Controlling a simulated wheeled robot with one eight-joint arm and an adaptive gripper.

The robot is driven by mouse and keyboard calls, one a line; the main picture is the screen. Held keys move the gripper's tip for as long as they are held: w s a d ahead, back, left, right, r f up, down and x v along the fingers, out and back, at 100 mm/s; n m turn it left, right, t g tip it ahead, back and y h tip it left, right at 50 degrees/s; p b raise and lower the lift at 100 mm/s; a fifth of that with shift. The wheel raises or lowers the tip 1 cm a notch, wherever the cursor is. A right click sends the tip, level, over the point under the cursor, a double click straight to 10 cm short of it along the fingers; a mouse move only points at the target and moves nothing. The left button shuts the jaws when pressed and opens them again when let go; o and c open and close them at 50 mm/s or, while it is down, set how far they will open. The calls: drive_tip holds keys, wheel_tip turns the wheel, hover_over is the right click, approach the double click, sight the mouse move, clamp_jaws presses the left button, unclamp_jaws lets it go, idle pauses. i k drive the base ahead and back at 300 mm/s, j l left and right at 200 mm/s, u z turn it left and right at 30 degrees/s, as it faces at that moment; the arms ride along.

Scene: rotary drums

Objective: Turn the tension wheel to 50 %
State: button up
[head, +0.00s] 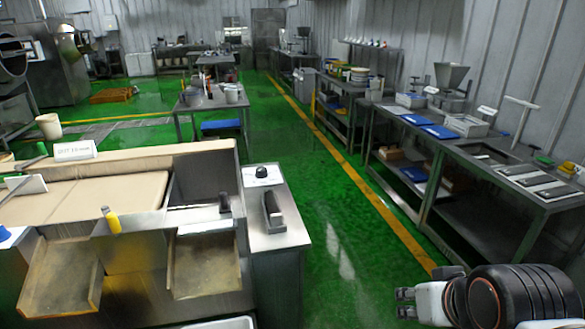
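A round black knob (262,172) sits on the white top plate of a metal post at the right end of the belt machine. I cannot tell for sure whether this is the tension wheel, and no percent scale is readable. A dark upright block (273,212) stands on the same post, nearer me. My gripper (404,304) is at the lower right, over the green floor, well to the right of the post and touching nothing. Its two fingers look apart with nothing between them.
The belt machine (105,200) with beige belt and two front chutes fills the lower left. A yellow-handled tool (111,220) stands at its front. A long metal bench (465,165) runs along the right wall. The green aisle (335,235) between is clear.

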sight(261, 173)
drive_tip(key=i+l, duration=0.95)
